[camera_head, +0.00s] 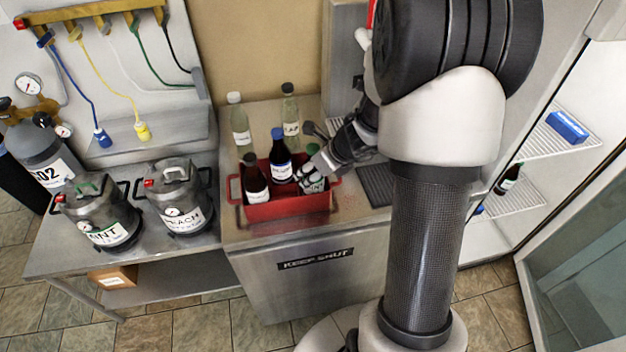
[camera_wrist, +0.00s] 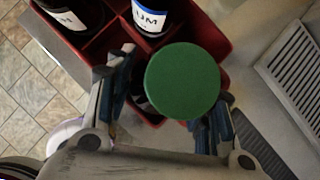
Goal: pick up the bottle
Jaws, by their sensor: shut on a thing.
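A bottle with a green cap (camera_head: 314,149) stands in the right part of a red divided carrier (camera_head: 290,211) on the metal counter. My gripper (camera_head: 314,178) reaches down from the right and is shut on this bottle. In the wrist view the round green cap (camera_wrist: 182,80) sits between my two fingers (camera_wrist: 166,105) and hides most of the bottle below it. Two more dark bottles stand in the carrier: one with a blue cap (camera_head: 281,160) in the middle and one with a black cap (camera_head: 255,184) at the left.
Two clear bottles, one with a pale cap (camera_head: 240,128) and one with a dark cap (camera_head: 290,117), stand behind the carrier. Two metal kegs (camera_head: 182,203) stand on the left table. An open fridge with wire shelves (camera_head: 515,198) is at the right. A black grille (camera_head: 377,186) lies right of the carrier.

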